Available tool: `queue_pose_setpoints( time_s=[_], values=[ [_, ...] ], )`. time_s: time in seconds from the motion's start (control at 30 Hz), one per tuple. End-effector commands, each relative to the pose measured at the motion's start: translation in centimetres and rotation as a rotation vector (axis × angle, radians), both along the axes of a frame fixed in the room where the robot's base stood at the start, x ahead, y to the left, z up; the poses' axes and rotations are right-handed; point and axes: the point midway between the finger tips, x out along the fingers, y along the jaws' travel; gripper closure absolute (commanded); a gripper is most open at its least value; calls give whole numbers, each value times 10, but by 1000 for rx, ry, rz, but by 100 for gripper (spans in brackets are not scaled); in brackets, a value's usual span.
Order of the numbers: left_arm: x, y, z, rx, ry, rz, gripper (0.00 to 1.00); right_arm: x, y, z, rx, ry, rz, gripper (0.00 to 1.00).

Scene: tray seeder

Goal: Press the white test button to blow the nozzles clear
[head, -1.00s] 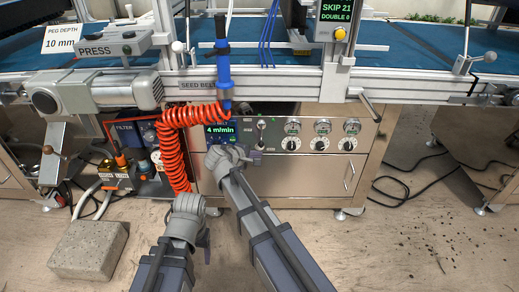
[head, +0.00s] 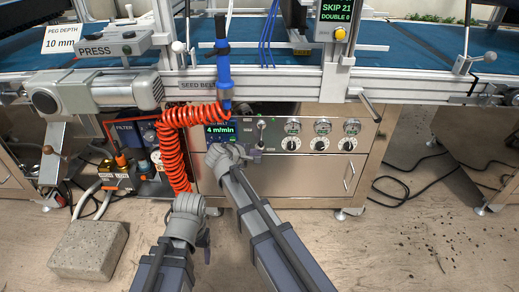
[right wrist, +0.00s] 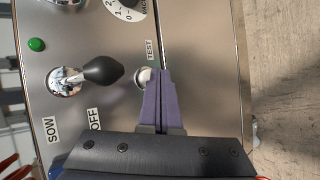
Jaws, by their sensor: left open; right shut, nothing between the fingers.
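The white test button (right wrist: 145,77) sits in a metal ring beside the TEST label in the right wrist view. My right gripper (right wrist: 163,73) is shut and empty, with its purple fingertips right by the button and covering part of it. I cannot tell whether they touch it. In the head view the right gripper (head: 252,153) is at the lower left of the steel control panel (head: 284,172), and the button cannot be made out there. My left gripper (head: 206,240) is open, low in front of the cabinet and away from the panel.
A black-knobbed SOW/OFF lever (right wrist: 92,75) stands out beside the button. Near it are a green lamp (right wrist: 37,44) and a numbered dial (right wrist: 125,8). The orange coiled hose (head: 173,150) hangs left of the right gripper, by the belt display (head: 220,130).

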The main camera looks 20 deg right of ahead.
Motion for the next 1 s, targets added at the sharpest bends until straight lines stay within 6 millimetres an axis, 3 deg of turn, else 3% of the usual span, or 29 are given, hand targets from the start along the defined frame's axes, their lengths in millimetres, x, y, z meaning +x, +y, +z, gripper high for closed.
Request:
queue_pose_setpoints(
  time_s=[1.0],
  values=[
    [0, 0, 0, 0, 0, 0, 31, 10, -3, 0, 0, 0, 1, 100]
  ],
)
